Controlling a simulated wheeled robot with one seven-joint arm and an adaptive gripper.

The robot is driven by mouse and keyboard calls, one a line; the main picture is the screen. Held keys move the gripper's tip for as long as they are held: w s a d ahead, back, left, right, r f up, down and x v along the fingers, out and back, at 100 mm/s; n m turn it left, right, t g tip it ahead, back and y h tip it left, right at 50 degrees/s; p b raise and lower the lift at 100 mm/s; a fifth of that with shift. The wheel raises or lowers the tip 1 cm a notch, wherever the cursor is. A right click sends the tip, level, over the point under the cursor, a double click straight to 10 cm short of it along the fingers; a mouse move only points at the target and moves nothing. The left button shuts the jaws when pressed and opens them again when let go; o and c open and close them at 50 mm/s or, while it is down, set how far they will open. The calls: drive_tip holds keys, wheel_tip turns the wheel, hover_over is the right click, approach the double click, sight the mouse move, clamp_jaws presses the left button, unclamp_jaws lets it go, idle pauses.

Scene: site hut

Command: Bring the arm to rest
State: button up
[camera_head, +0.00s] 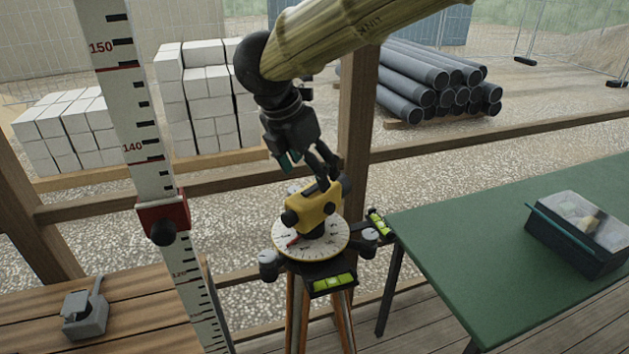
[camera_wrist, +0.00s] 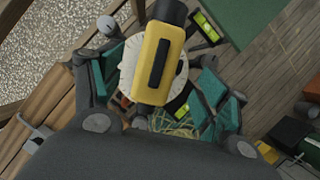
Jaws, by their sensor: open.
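My gripper (camera_head: 308,162) hangs from the bent arm just above and partly in front of the yellow levelling instrument (camera_head: 314,207). Its fingers are spread and hold nothing. In the wrist view the teal-padded fingers lie to either side of the yellow instrument (camera_wrist: 157,66), which appears beyond them; whether either finger touches it I cannot tell. The instrument stands upright on a white graduated disc (camera_head: 337,240) on a wooden-legged tripod (camera_head: 341,318). My forearm crosses the top of the head view, in a yellowish ribbed sleeve.
A graduated staff (camera_head: 141,105) with a red clamp (camera_head: 163,217) stands left of the tripod. A green table (camera_head: 452,262) at right bears a dark clear-lidded box (camera_head: 581,234). A grey device (camera_head: 86,312) lies on the wooden bench (camera_head: 135,318). A wooden post (camera_head: 356,120) and rail stand behind.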

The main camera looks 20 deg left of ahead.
drive_tip(key=shift+v, duration=0.8)
